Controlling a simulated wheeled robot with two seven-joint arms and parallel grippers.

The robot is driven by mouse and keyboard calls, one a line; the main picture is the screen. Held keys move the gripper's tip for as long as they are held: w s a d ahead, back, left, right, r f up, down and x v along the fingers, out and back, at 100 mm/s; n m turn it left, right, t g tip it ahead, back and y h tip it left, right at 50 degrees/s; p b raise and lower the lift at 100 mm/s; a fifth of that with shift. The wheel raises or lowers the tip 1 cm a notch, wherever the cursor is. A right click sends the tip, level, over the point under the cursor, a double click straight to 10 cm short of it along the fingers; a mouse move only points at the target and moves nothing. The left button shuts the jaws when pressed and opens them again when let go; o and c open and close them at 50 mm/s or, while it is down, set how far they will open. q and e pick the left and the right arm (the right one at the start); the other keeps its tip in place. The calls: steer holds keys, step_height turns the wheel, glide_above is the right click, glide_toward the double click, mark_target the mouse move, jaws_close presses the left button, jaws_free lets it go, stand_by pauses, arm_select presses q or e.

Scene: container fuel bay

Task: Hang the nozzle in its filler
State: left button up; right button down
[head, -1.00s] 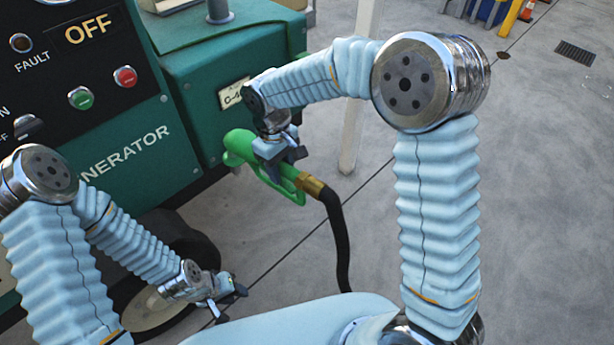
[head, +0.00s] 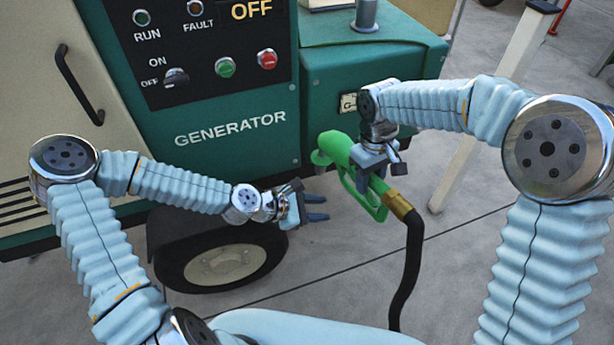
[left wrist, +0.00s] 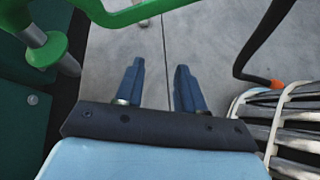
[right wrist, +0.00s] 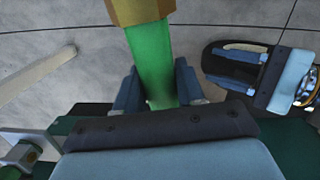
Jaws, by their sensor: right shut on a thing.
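The green nozzle (head: 352,158) with a brass collar (head: 398,204) is tilted in front of the generator's green tank. My right gripper (head: 372,165) is shut on the nozzle, near the collar; the nozzle also passes between its fingers in the right wrist view (right wrist: 152,65). My left gripper (head: 318,207) is open and empty, left of and below the nozzle. Its fingers stand apart in the left wrist view (left wrist: 158,85), with part of the nozzle (left wrist: 145,12) above them. A grey upright pipe (head: 366,16) stands on the tank; I cannot tell whether it is the filler.
The black hose (head: 408,270) hangs from the collar. The generator (head: 235,95) and its wheel (head: 222,265) stand behind my left arm. A cream post (head: 490,110) rises behind my right arm. Concrete floor is clear at centre right.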

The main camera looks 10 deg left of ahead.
mark_target(344, 174)
arm_select(q)
steer(key=w+a+r+n+t, duration=0.25)
steer(key=w+r+n, duration=0.2)
steer(key=r, duration=0.25)
steer(key=shift+n+h, duration=0.3)
steer(key=shift+n, duration=0.05)
steer(key=x, duration=0.7)
steer(key=f+x, duration=0.1)
steer(key=x, duration=0.3)
steer(key=shift+a, duration=0.1)
steer(key=shift+g, duration=0.25)
jaws_close()
steer(key=shift+s+r, duration=0.1)
steer(key=shift+s, duration=0.05)
arm_select(e)
steer(key=shift+w, duration=0.1)
